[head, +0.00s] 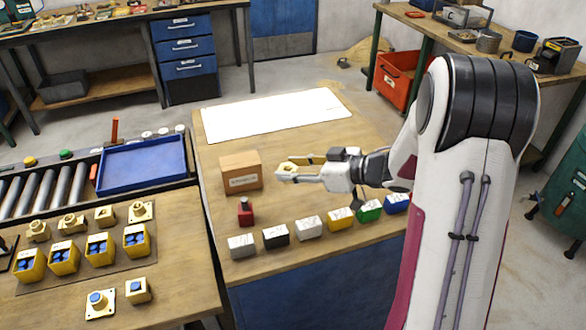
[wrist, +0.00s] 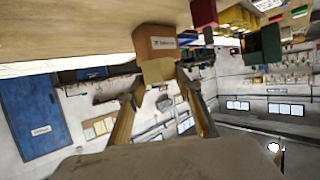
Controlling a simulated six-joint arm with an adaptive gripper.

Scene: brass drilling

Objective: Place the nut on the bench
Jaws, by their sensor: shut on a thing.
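My gripper (head: 285,168) reaches in from the right, level above the wooden bench (head: 300,197), near a cardboard box. In the wrist view, my gripper (wrist: 158,78) has its two brass-coloured fingers apart, with a tan, brass-coloured piece, the nut (wrist: 158,70), between their tips. In the head view the nut (head: 284,170) is very small and its outline is hard to make out. The wrist view is upside down, with the bench top (wrist: 70,30) along its upper edge.
The cardboard box (head: 241,172) stands left of my gripper. A red object (head: 245,211) and a row of coloured blocks (head: 309,227) stand along the front edge. A white sheet (head: 275,113) lies at the back. A blue tray (head: 143,163) is left of the bench.

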